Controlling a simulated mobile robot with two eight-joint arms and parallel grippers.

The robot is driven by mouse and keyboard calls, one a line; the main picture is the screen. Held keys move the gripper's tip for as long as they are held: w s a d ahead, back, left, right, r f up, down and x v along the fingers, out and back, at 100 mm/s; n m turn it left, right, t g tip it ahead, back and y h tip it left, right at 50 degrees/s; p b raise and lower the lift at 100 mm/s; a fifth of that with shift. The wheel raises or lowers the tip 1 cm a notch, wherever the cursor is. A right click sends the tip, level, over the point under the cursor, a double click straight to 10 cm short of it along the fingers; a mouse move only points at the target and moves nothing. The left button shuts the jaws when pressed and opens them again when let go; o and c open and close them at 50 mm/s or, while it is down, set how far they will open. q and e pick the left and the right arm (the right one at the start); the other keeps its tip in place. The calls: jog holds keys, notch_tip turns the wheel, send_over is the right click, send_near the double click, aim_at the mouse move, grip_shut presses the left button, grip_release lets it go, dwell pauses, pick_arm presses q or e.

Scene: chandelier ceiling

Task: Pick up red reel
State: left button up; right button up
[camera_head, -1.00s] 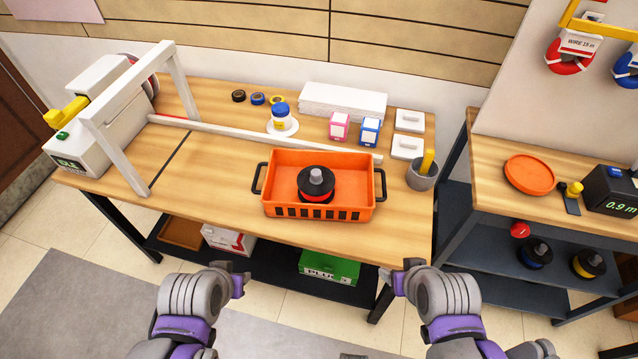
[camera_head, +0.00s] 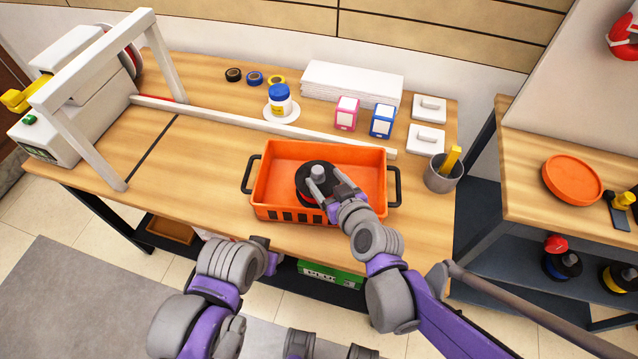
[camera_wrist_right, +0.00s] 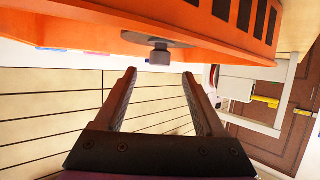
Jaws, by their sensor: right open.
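The red reel (camera_head: 305,181) stands in the orange basket (camera_head: 283,150) on the workbench. Its black top disc and grey knob (camera_head: 318,173) show; its red winding is mostly hidden by the basket wall and my arm. My right gripper (camera_head: 332,190) is over the basket, close to the knob at its lower right. In the right wrist view the jaws (camera_wrist_right: 160,90) are apart and empty, and the knob (camera_wrist_right: 160,56) is beyond the fingertips, roughly between them. My left gripper (camera_head: 270,256) is in front of the bench edge, away from the basket; its jaw opening is unclear.
A grey cup (camera_head: 440,177) stands right of the basket. A machine with a white frame (camera_head: 100,60) is at left. The bench left of the basket is clear.

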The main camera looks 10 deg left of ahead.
aim_at(320, 173)
jog(key=shift+f+x, duration=0.15)
jog(key=shift+x, duration=1.35)
jog(key=shift+f+x, duration=0.1)
jog(key=shift+x, duration=1.4)
jog(key=shift+s+d, duration=0.1)
jog(key=shift+c, duration=0.4)
grip_shut()
